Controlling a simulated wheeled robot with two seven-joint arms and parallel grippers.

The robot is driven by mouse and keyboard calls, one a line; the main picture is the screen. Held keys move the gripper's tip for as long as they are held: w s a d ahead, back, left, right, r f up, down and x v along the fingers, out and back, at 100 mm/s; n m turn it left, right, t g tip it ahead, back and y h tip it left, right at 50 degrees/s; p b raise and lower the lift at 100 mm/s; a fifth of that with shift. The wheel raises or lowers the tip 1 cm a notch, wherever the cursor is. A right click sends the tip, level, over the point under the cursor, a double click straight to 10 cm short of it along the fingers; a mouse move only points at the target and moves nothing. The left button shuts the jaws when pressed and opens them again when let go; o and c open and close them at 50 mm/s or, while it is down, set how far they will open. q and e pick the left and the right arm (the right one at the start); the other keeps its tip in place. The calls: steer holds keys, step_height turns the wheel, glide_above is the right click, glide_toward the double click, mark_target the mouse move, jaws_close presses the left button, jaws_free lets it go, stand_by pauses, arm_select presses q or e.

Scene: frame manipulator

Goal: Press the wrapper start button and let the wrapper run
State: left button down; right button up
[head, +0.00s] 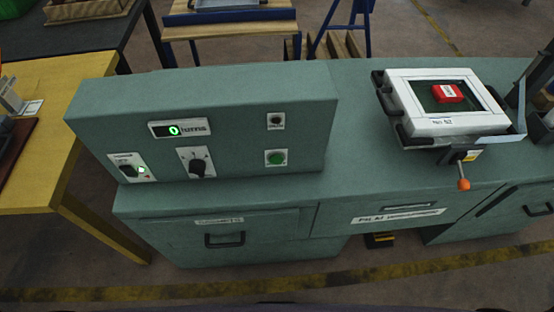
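The wrapper is a green machine (240,205) across the middle of the head view. Its raised control panel (230,110) carries a green round button (277,158) on a white plate at the lower right, which looks like the start button. A dark button (275,120) sits above it. A black rotary knob (197,167) and a lit display reading 0 (174,130) are to the left. Neither of my grippers shows in this view.
A white frame (455,125) holding a red block (447,92) rests on the machine's right top, with an orange-tipped lever (463,184) below it. A yellow table (45,170) stands at the left. A wooden-topped bench (230,24) is behind. The space before the panel is clear.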

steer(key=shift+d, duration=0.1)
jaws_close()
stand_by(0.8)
